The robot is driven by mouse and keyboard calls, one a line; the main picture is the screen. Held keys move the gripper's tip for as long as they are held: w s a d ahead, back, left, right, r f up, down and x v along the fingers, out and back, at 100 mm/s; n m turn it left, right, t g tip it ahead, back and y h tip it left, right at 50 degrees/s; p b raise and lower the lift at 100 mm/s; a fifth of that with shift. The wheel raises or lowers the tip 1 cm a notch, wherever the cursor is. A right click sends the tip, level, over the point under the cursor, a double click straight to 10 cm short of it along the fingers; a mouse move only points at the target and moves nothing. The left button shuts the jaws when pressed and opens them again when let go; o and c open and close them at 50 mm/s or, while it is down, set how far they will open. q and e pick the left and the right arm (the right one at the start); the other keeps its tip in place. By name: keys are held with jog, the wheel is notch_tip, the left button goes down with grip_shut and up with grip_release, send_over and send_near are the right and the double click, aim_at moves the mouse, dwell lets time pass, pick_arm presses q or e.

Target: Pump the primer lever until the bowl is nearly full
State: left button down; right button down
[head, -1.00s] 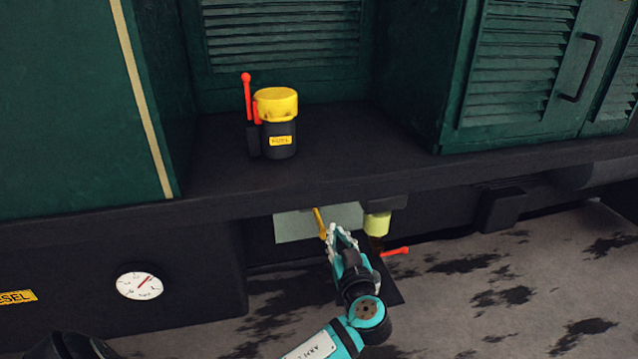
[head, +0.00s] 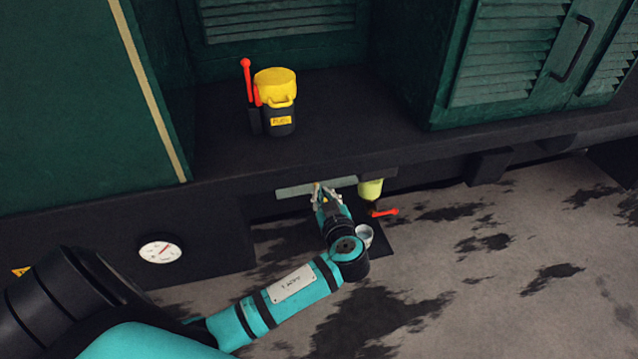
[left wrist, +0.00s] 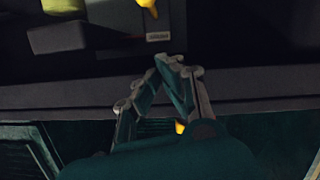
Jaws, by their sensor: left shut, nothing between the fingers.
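The yellow primer lever (head: 316,190) hangs under the deck edge, partly hidden by my left gripper. It also shows at the top of the left wrist view (left wrist: 149,6), beyond the fingertips. The pale yellow-green bowl (head: 370,189) hangs to its right in the head view; its fill level cannot be read. It shows in part at the top left of the wrist view (left wrist: 62,5). My left gripper (head: 323,188) is shut and empty, with its tips near the lever; in the wrist view a gap separates them. My right gripper is not in view.
A red handle (head: 384,212) sits below the bowl, and a light cup (head: 364,236) stands below, beside my wrist. A dial gauge (head: 160,250) is at the left. The stained ground (head: 470,280) is open.

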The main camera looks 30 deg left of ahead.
pick_arm(q)
jog(key=b+x, duration=0.1)
jog(key=x, duration=0.2)
jog(key=f+b+x, duration=0.1)
jog(key=x, duration=0.3)
jog(key=f+b+x, duration=0.1)
jog(key=b+x, duration=0.1)
jog(key=x, duration=0.1)
jog(key=shift+w+d+f, duration=0.1)
jog(key=shift+w+f, duration=0.15)
jog(key=shift+f, duration=0.1)
jog(key=shift+w+d+f+b, duration=0.1)
jog(key=shift+d+f+b, duration=0.1)
jog(key=shift+f+b, duration=0.35)
jog(key=shift+f, duration=0.1)
